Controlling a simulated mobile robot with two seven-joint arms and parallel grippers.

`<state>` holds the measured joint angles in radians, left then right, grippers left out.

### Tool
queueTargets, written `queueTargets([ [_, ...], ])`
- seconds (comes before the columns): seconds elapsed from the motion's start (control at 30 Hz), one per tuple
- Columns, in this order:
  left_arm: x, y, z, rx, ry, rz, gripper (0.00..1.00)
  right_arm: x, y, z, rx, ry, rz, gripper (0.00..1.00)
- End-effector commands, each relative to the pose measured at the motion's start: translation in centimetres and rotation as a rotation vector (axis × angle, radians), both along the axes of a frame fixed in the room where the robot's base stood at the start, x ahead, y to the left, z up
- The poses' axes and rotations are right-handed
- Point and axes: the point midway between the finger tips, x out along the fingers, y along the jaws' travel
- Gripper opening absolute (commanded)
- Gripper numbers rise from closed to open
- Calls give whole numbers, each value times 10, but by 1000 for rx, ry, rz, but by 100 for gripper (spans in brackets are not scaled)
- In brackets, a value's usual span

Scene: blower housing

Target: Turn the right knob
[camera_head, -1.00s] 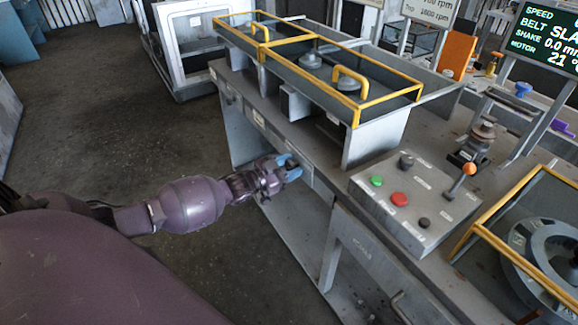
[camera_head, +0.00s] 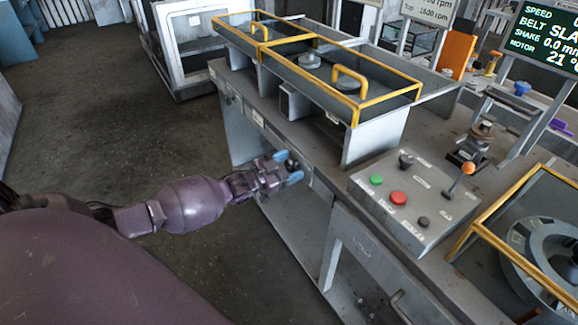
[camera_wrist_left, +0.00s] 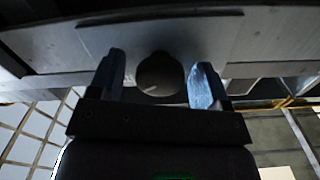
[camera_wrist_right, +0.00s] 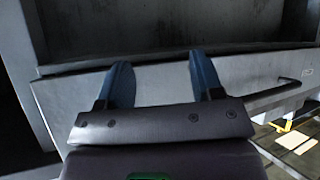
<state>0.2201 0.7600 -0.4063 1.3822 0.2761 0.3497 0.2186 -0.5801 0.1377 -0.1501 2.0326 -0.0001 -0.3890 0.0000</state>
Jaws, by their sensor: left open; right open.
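A dark round knob (camera_wrist_left: 160,74) with a pale pointer line sits on the grey front panel of the bench. In the left wrist view it lies between the two fingers of my left gripper (camera_wrist_left: 164,84), with a gap on each side. In the head view my left gripper (camera_head: 287,169) is open at the bench's front face, its blue fingertips spread, and it partly hides the knob. My right gripper (camera_wrist_right: 160,82) shows only in the right wrist view. It is open and empty in front of a grey panel.
A control box (camera_head: 415,200) with green and red buttons and an orange-tipped lever stands on the bench top. A yellow-framed guard (camera_head: 335,70) covers discs at the back. A handle (camera_wrist_right: 275,92) lies right of my right gripper. The floor at left is clear.

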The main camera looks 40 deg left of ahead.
Motion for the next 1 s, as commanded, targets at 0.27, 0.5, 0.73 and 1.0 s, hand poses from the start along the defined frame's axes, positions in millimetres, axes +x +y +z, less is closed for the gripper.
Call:
queueTargets([
  [0.27,-13,5,0,0,1,0,71,1,0,3,-2,-3,1,60],
  [0.5,-50,21,0,1,2,1,71,1,-2,6,-7,-6,4,60],
  [0.73,-83,34,0,0,1,0,71,-3,-4,3,-10,5,5,60],
  [1.0,-99,41,0,0,0,0,71,-3,-4,4,-10,4,4,60],
])
